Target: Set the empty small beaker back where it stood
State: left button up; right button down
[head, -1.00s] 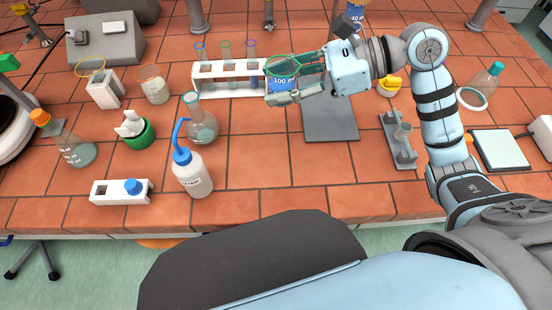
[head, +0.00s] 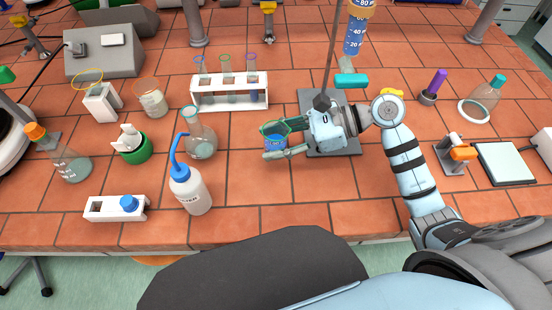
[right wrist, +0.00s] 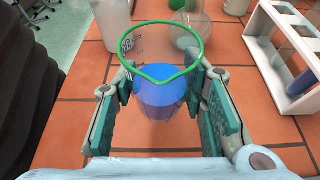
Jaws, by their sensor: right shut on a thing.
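The small beaker (head: 276,142) has a green rim and a clear upper wall. Its lower part is blue and looks as if it holds blue liquid; it also shows in the right wrist view (right wrist: 160,97). My right gripper (head: 273,145) is shut on its sides, with one finger pad on each side (right wrist: 163,100). The beaker is upright or nearly so, over the tiles left of the grey stand base. I cannot tell whether its bottom touches the bench. My left gripper is out of view.
A test-tube rack (head: 230,100) stands behind. A round flask (head: 200,140) and wash bottle (head: 190,190) stand left. Tiles in front of the beaker are clear.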

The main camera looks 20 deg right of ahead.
aim_at(276, 168)
notch_tip(276, 168, down, 6)
jog(key=shift+f+b, duration=0.2)
jog(key=shift+b, duration=0.15)
jog(key=shift+f+b, duration=0.25)
jog(key=shift+b, duration=0.05)
jog(key=c, duration=1)
grip_release()
jog(key=shift+r, duration=0.1)
jog(key=v, duration=0.9)
jog(key=b+v, duration=0.1)
jog(key=v, duration=0.3)
jog(key=shift+s+d+r, duration=0.2)
jog(key=shift+r, duration=0.2)
jog(key=shift+s+d+r, duration=0.1)
jog(key=shift+d+r, duration=0.15)
jog(key=shift+d, duration=0.05)
